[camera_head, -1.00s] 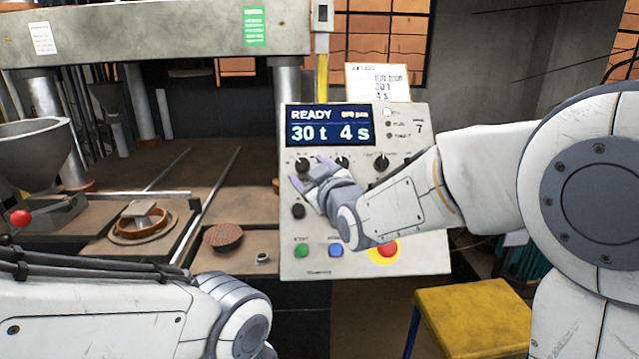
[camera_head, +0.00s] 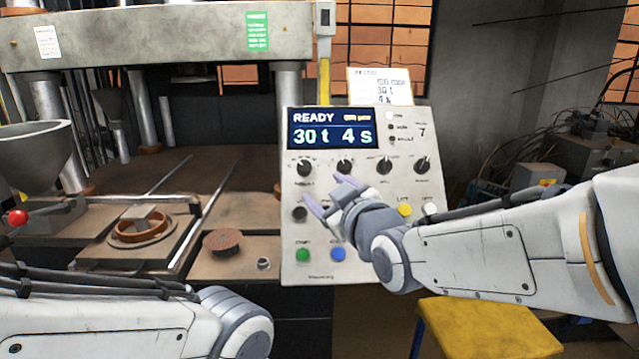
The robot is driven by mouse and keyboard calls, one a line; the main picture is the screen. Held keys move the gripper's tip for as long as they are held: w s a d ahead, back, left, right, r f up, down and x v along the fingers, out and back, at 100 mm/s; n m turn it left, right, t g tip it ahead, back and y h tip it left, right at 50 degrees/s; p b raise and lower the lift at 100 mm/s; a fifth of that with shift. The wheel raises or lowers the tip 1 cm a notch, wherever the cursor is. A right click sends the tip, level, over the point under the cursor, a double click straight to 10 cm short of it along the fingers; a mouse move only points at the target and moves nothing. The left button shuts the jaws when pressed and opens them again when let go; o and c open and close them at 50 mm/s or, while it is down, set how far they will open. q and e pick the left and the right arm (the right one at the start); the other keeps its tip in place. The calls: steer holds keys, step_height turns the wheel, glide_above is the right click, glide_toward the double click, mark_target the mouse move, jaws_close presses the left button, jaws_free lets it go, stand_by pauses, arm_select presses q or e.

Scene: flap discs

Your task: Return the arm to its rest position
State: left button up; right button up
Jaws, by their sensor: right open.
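My right gripper (camera_head: 328,197) is open and empty in front of the control panel (camera_head: 292,238), below its row of dark knobs. Its arm comes in from the right and hides part of the panel's lower right, including where a red button sat. The panel's screen (camera_head: 333,128) reads "READY 30 t 4 s". I cannot tell whether the fingers touch the panel. My left arm lies across the lower left, and its gripper is out of the picture.
A brown disc (camera_head: 223,242) and a small metal ring (camera_head: 263,263) lie on the press bench. An orange ring mould (camera_head: 141,229) sits on a plate to the left. A yellow stool (camera_head: 490,325) stands below my right arm. A grey hopper (camera_head: 32,150) is at far left.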

steer(key=s+a+f+m+g+h, duration=0.1)
steer(key=s+a+f+g, duration=0.2)
steer(key=s+f+g, duration=0.75)
steer(key=s+d+f+g+h, duration=0.1)
steer(key=s+d+f+g, duration=0.1)
steer(key=s+f, duration=0.3)
steer(key=s+d+f+m+g+h, duration=0.1)
steer(key=s+f, duration=0.5)
steer(key=s, duration=0.7)
steer(key=shift+s+d+f+g+h, duration=0.25)
steer(key=shift+d+g+h, duration=0.45)
steer(key=shift+g, duration=0.55)
